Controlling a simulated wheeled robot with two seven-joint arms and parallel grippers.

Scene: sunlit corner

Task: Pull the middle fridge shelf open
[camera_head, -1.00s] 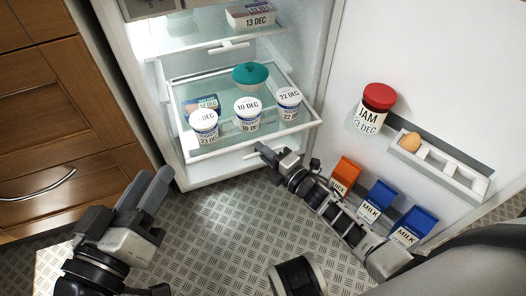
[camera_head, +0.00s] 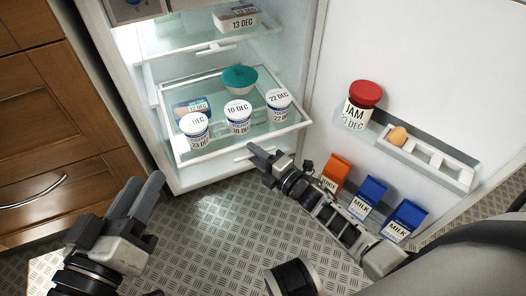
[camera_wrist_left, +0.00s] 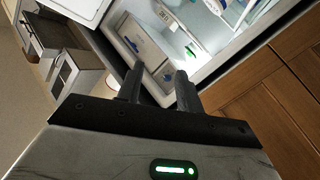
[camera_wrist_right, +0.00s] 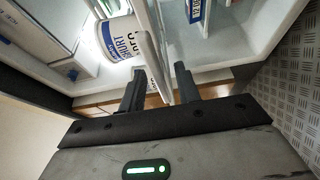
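The middle fridge shelf (camera_head: 195,157) is a glass pane in a white frame. In the head view its front edge juts out past the upper shelf's edge. Its white handle (camera_head: 243,153) is at the middle of that front edge. My right gripper (camera_head: 260,158) is at the handle's right part. In the right wrist view a white bar (camera_wrist_right: 153,65) runs between its two spread fingers (camera_wrist_right: 158,66); I cannot tell whether they touch it. My left gripper (camera_head: 142,184) is open and empty, left of the fridge front, and shows spread in the left wrist view (camera_wrist_left: 158,78).
Yogurt cups (camera_head: 239,116) and a teal bowl (camera_head: 239,77) stand on the shelf. The open door (camera_head: 420,80) at right holds a jam jar (camera_head: 361,105), an egg (camera_head: 397,136) and cartons (camera_head: 368,197). Wooden drawers (camera_head: 60,110) are at left. Floor (camera_head: 215,235) is clear.

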